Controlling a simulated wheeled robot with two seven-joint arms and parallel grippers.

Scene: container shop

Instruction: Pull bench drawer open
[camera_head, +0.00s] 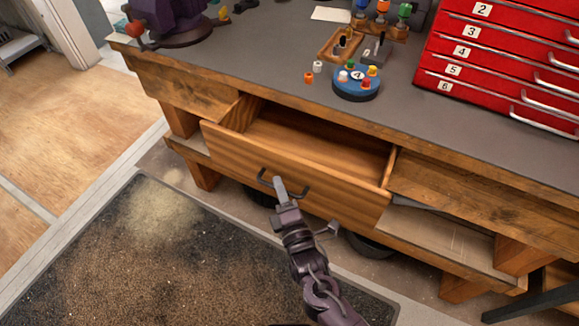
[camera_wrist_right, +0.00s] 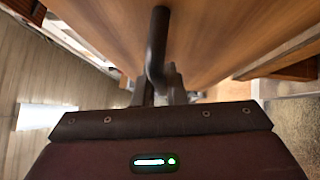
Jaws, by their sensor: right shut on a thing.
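The wooden bench drawer (camera_head: 290,181) is pulled well out from under the grey bench top, and its inside shows empty. Its front carries a dark bar handle (camera_head: 300,188), which also shows in the right wrist view (camera_wrist_right: 158,45). In the right wrist view the fingers (camera_wrist_right: 162,88) sit on either side of the bar, close to the drawer front (camera_wrist_right: 225,30). My left gripper is not in view.
The bench top (camera_head: 250,55) holds a blue round holder (camera_head: 357,85) with coloured pieces, a wooden tray (camera_head: 340,45) and a red drawer cabinet (camera_head: 500,60). A speckled dark mat (camera_head: 130,260) covers the floor before the bench. A lower shelf (camera_head: 440,235) runs beneath.

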